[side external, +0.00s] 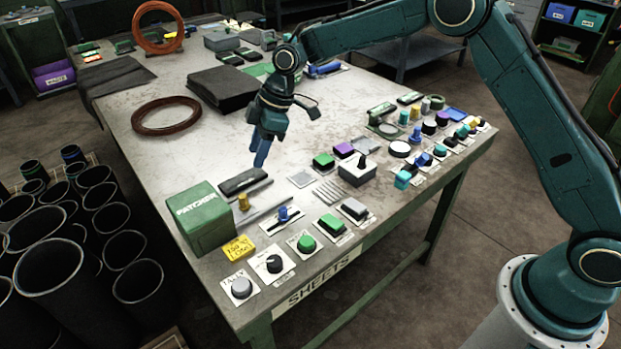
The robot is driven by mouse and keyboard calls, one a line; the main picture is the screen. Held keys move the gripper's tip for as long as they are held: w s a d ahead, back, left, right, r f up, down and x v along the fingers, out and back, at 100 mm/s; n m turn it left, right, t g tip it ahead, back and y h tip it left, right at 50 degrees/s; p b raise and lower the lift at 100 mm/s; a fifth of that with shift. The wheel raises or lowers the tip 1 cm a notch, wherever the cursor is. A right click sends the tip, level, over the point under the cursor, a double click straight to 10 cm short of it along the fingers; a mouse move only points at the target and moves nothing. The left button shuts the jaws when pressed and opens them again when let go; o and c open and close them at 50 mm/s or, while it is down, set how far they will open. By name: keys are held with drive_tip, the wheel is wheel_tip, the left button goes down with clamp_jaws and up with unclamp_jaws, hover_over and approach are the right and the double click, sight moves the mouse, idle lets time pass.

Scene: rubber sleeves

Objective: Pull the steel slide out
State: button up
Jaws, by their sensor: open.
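My gripper (259,160) hangs above the worktable (215,120), fingers pointing down, open with nothing seen between them. It is above and behind the front rows of controls, apart from them. A thin grey metal strip (266,208) lies slantwise near the front, between a yellow knob (243,201) and a white plate with a blue knob (283,214). It may be the steel slide, but I cannot tell for sure. A ribbed grey metal piece (327,191) lies further right.
A green box (200,218) stands at the front left corner. A black block (243,181) lies beside it. Buttons and knobs crowd the front and right edges. A brown coil (166,116) and dark sheets (222,88) lie further back. The table's middle is mostly clear.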

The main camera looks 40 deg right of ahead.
sight(243, 195)
drive_tip(key=x, duration=1.3)
drive_tip(key=shift+a+f, duration=0.1)
drive_tip(key=shift+f, duration=0.25)
clamp_jaws()
